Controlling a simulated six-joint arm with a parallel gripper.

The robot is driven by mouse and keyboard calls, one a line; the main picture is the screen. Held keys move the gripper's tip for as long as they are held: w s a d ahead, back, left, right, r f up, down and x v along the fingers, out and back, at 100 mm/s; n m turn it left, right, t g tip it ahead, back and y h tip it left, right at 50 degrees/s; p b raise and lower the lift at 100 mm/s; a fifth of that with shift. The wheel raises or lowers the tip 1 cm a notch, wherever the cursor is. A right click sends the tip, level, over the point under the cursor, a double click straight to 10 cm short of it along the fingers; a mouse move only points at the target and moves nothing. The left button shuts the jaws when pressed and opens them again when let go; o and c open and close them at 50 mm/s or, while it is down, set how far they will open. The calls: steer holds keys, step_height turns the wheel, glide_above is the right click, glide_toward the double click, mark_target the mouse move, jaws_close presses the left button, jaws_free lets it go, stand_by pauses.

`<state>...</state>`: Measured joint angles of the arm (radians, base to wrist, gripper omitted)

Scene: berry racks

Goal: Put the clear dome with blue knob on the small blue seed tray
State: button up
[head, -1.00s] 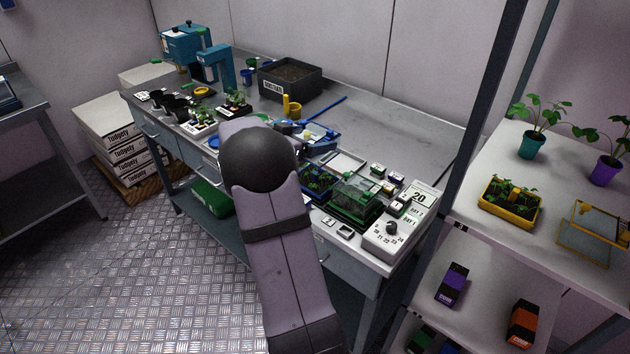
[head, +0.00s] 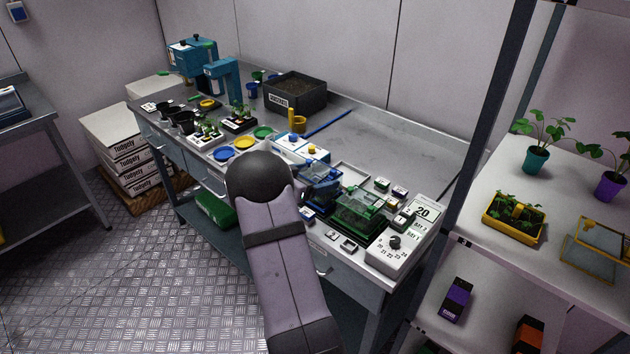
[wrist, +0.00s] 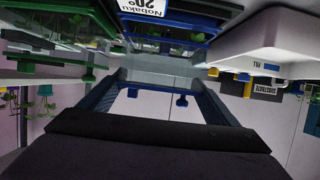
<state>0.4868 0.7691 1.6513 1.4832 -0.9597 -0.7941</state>
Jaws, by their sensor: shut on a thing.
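The clear dome with blue knob (head: 319,174) is in my gripper, low over the small blue seed tray (head: 323,204) in the head view. I cannot tell whether the dome touches the tray. The dome and tray overlap in this view, and my arm hides part of them. My gripper (wrist: 161,72) is shut on the dome; its dark body fills the bottom of the wrist view, which looks upside down. The fingers' contact with the knob is not clear. A blue tray edge (wrist: 185,18) shows at the top of the wrist view.
A green-rimmed clear dome on a green tray (head: 358,212) stands close to the right. A white dial box (head: 393,250) is beyond it. The back right of the bench (head: 400,150) is clear.

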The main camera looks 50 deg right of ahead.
steer(key=shift+f, duration=0.8)
steer(key=shift+f, duration=0.2)
steer(key=o, duration=1)
steer(key=shift+r, duration=0.1)
steer(key=shift+r, duration=0.15)
steer(key=b+v, duration=0.1)
steer(key=v, duration=1.1)
steer(key=shift+b, duration=0.35)
